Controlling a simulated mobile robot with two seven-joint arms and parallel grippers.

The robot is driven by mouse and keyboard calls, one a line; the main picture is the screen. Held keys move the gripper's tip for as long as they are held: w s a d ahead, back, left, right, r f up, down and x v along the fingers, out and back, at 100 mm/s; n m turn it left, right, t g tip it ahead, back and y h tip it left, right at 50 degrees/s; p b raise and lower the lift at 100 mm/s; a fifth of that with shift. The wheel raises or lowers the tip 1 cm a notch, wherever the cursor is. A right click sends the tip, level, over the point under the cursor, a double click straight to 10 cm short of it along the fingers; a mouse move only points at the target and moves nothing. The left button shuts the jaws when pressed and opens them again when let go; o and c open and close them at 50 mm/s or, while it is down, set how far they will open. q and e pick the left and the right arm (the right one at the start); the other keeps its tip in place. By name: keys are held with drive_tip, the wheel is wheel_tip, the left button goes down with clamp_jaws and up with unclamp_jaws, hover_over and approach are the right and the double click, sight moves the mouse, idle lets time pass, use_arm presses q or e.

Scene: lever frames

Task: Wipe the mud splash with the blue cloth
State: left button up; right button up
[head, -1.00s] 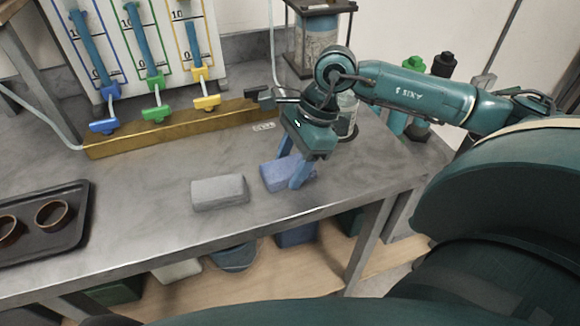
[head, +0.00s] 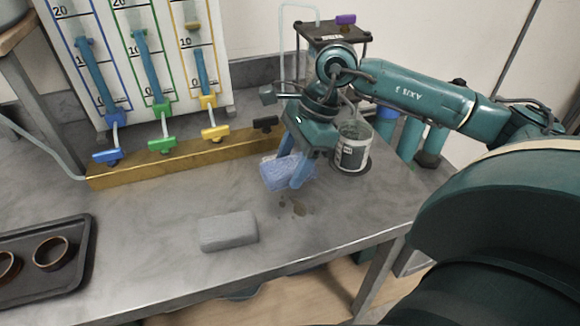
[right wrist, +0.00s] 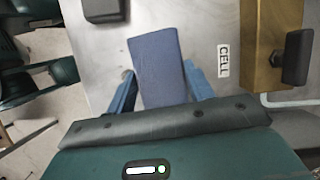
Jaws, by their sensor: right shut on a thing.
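The blue cloth (head: 282,174) is a folded, thick pad in my right gripper (head: 292,170). In the right wrist view the cloth (right wrist: 158,68) sits between the two blue fingers of the gripper (right wrist: 160,90), which is shut on it. I cannot tell whether the cloth touches the table or hangs just above it. The mud splash (head: 300,208) shows as small brown spots on the grey table, just in front of the cloth and gripper. Part of it may be hidden by them. My left gripper is not in view.
A grey block (head: 228,231) lies left of the splash near the table's (head: 150,265) front edge. A brass bar (head: 150,170) with coloured valves runs behind. A labelled container (head: 352,150) stands close right of the gripper. A dark tray (head: 75,275) with cups is at left.

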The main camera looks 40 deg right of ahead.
sight(284, 167)
wheel_tip(284, 167, up, 4)
drive_tip(key=shift+f+p, duration=0.25)
drive_tip(key=shift+p, duration=0.6)
drive_tip(key=shift+r, duration=0.45)
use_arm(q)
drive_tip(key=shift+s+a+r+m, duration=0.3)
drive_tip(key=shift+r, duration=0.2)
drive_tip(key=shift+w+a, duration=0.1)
